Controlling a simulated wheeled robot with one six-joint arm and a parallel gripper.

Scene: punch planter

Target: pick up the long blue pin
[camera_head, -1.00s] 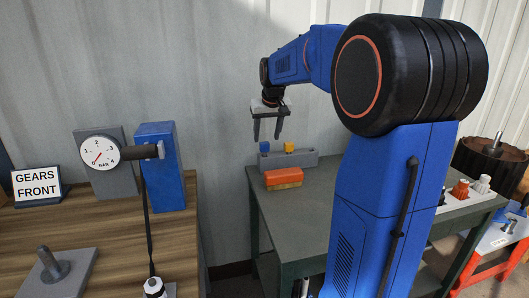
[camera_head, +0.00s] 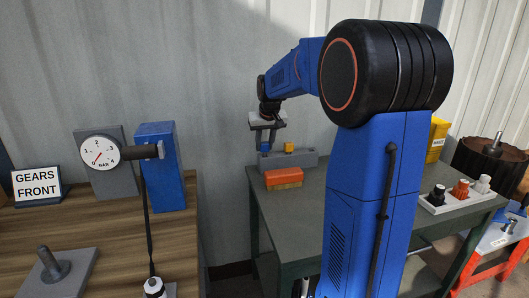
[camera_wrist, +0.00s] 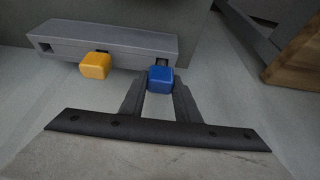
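The blue pin (camera_head: 265,147) stands at the left part of a grey block (camera_head: 304,159) on the green table. Only its blue head shows clearly; the rest is hidden, so I cannot tell its length. In the wrist view the blue head (camera_wrist: 160,78) lies between my two fingertips, with a finger close against each side. My gripper (camera_head: 267,142) points down over it and looks shut on the head. The pin shows no clear lift from the block.
A yellow pin (camera_head: 289,147) stands in the same block, right of the blue one. An orange block (camera_head: 284,178) lies in front. A holder with black, orange and white knobs (camera_head: 461,200) and a yellow bin (camera_head: 437,139) are at the right. The table's middle is clear.

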